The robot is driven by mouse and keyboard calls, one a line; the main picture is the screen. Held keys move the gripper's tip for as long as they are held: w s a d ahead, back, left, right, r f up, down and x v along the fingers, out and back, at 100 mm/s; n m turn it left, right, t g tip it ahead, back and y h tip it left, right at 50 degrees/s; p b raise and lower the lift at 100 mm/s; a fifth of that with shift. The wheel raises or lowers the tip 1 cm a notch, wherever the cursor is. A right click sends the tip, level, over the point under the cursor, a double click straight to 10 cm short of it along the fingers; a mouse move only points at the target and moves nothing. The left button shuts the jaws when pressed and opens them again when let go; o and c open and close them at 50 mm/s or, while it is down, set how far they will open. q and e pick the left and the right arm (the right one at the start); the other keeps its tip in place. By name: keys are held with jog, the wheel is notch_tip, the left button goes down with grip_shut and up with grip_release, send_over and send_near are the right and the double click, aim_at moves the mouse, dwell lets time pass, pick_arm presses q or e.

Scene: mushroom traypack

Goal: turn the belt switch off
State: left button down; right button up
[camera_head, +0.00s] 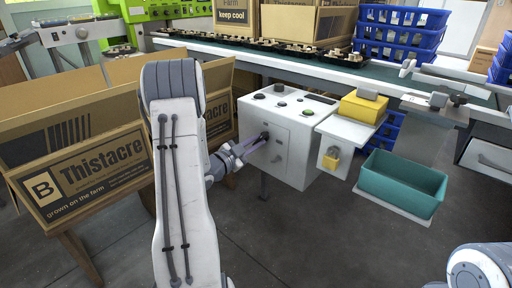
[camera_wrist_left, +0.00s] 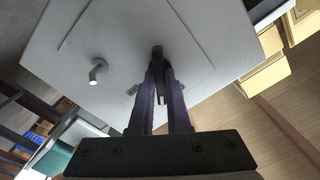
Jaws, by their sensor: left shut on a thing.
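A white control box (camera_head: 279,140) stands in the middle of the head view. A dark switch lever (camera_head: 264,136) sits on its front panel. My left gripper (camera_head: 259,143) reaches the panel from the left and is shut on this lever. In the left wrist view, the lever (camera_wrist_left: 158,62) shows between the two dark fingers of the left gripper (camera_wrist_left: 163,92). The exact angle of the lever is hard to tell. My right gripper does not show.
A conveyor belt (camera_head: 336,72) with several mushroom trays runs behind the box. A yellow block (camera_head: 363,109) and a teal bin (camera_head: 400,184) are to its right. A Thistacre carton (camera_head: 96,172) stands at left. A grey knob (camera_wrist_left: 97,72) sits beside the lever.

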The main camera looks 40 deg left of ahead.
pick_arm(q)
jog(key=m+b, duration=0.7)
jog(key=b, duration=0.1)
dwell(0.7)
jog(key=shift+f, duration=0.1)
